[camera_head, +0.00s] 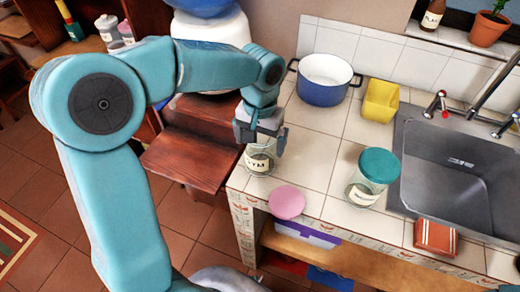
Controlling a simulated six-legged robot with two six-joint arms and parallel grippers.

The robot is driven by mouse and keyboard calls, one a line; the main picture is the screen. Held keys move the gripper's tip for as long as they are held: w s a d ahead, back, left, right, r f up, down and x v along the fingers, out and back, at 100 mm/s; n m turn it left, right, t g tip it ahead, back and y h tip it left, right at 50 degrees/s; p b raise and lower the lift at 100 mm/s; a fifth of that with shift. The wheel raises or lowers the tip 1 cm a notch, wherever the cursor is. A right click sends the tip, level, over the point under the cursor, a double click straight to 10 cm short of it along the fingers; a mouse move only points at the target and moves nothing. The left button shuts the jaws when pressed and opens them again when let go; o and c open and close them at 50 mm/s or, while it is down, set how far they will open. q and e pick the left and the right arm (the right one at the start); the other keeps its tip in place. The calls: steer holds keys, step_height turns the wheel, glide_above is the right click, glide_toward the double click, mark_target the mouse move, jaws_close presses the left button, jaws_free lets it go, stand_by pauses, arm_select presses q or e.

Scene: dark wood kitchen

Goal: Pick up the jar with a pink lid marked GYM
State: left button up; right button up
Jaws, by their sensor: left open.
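A clear glass jar (259,162) with a pale label, which seems to read GYM, stands on the left end of the white tiled counter (318,150). My left gripper (261,141) is above it, pointing down and open, its fingers at either side of the jar's upper part. The gripper hides the jar's top, and I see no lid on it. A round pink lid (286,202) shows near the counter's front edge, apart from the jar. It looks flat, and I cannot make out a jar under it. My right gripper is not in view.
A teal-lidded glass jar (363,192) stands right of the pink lid. A blue pot (324,92) and yellow container (380,101) are at the back. The sink (440,165) is at the right, with a reddish item (435,238) before it. A wooden step (190,160) lies left.

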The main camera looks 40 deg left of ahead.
arm_select(q)
steer(key=shift+c, duration=0.3)
steer(key=shift+w, duration=0.15)
steer(key=c, duration=1.1)
